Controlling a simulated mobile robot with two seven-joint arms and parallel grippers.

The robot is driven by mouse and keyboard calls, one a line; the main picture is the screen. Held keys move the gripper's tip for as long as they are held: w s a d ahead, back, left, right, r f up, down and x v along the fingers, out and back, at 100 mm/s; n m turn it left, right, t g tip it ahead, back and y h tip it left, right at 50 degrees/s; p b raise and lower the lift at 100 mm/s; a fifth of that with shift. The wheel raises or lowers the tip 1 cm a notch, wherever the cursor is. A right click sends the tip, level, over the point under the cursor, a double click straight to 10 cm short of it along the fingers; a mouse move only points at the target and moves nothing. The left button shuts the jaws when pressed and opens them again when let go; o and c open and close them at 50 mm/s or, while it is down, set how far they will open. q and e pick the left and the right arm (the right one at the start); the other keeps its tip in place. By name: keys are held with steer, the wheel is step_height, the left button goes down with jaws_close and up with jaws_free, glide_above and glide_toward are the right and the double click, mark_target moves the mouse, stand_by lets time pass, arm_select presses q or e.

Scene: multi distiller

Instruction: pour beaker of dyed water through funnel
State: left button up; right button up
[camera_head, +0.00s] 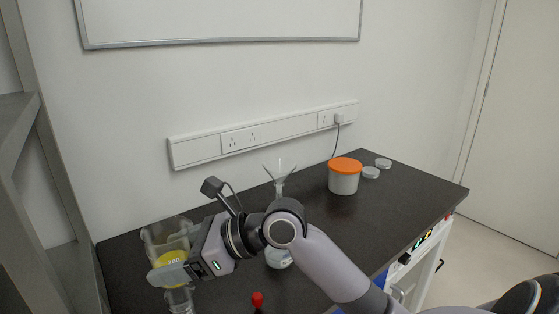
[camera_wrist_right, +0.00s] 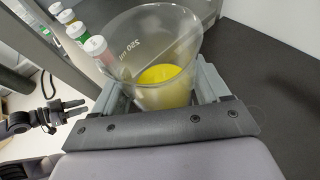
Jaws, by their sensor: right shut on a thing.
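A clear beaker (camera_head: 152,238) with yellow liquid stands at the left of the dark bench in the head view. In the right wrist view, the beaker (camera_wrist_right: 185,45) is between my fingers, mouth toward the camera, with yellow liquid low inside. My right gripper (camera_head: 172,258) is shut on the beaker; one pale finger shows along its near side. A clear funnel (camera_head: 280,172) stands upright at the middle of the bench, with a clear glass vessel (camera_head: 278,260) below it. My right arm hides the part between them.
An orange-lidded white tub (camera_head: 345,177) and two small round dishes (camera_head: 371,172) stand at the back right. A red-topped thing (camera_head: 257,298) is at the front. Several capped vials (camera_wrist_right: 95,45) stand beside the beaker. A metal shelf frame (camera_head: 45,150) rises at left.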

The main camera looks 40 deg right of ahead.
mark_target(159, 240)
steer(key=shift+w+d+r+n+p, duration=0.15)
steer(key=shift+w+d+r+p, duration=0.05)
steer(key=shift+w+r, duration=0.4)
steer(key=shift+w+d+r+n+p, duration=0.2)
steer(key=shift+w+r, duration=0.25)
steer(key=shift+r, duration=0.2)
steer(key=w+d+r+m+t+h+p, duration=0.1)
steer(key=w+d+r, duration=0.2)
steer(key=d, duration=0.4)
steer(key=w+d+r+m+t+h+p, duration=0.1)
steer(key=w+d+r+m, duration=0.1)
steer(key=d+r, duration=0.4)
steer(key=shift+w+d, duration=0.55)
steer(key=shift+d, duration=0.6)
steer(key=shift+s+m, duration=0.1)
steer(key=shift+m, duration=0.15)
steer(key=s+d+r+m+t+y, duration=0.2)
steer(key=d+r+m+t+y, duration=0.1)
steer(key=r+t, duration=0.4)
steer(key=shift+s+t+y, duration=0.3)
steer(key=shift+t+y, duration=0.4)
steer(key=shift+r+m+t+y+b, duration=0.3)
steer(key=shift+r+m+t+b, duration=0.5)
steer(key=shift+r+t+b, duration=0.65)
steer(key=shift+r+b, duration=0.3)
steer(key=shift+r, duration=0.45)
